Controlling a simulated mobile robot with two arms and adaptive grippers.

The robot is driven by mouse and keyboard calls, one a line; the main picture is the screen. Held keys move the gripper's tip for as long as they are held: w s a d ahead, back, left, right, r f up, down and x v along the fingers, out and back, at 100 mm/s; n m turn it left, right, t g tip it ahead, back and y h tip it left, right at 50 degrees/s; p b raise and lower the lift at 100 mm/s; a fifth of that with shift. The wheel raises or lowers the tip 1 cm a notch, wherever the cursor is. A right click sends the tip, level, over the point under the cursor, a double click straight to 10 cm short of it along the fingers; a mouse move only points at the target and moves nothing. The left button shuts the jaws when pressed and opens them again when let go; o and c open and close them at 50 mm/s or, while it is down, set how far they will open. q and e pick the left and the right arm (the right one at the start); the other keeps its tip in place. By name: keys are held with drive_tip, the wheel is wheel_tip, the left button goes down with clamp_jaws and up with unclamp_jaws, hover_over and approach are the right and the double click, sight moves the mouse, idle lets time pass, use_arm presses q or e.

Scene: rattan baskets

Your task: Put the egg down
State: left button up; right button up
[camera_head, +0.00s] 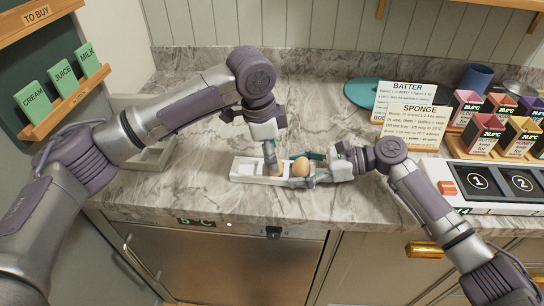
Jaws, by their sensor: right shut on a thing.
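A brown egg (301,167) is at the right end of a small white tray (242,177) on the marble counter. My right gripper (303,170) comes in from the right, with one finger behind the egg and one in front, shut on it. I cannot tell whether the egg touches the tray or is just above it. My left gripper (271,166) points down at the tray's middle, just left of the egg. A tan shape shows at its fingertips, too small to make out, and its opening is unclear.
A sponge recipe card (411,119) and a teal round plate (363,94) stand behind to the right. Several small coloured boxes (465,107) and a numbered hob panel (497,184) are at the right. The counter in front of the tray (225,205) is clear.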

use_arm(q)
wheel_tip(320, 180, up, 10)
drive_tip(key=s+a, duration=0.1)
drive_tip(key=shift+a+r, duration=0.2)
drive_tip(key=shift+a, duration=0.15)
use_arm(e)
drive_tip(key=o, duration=1.2)
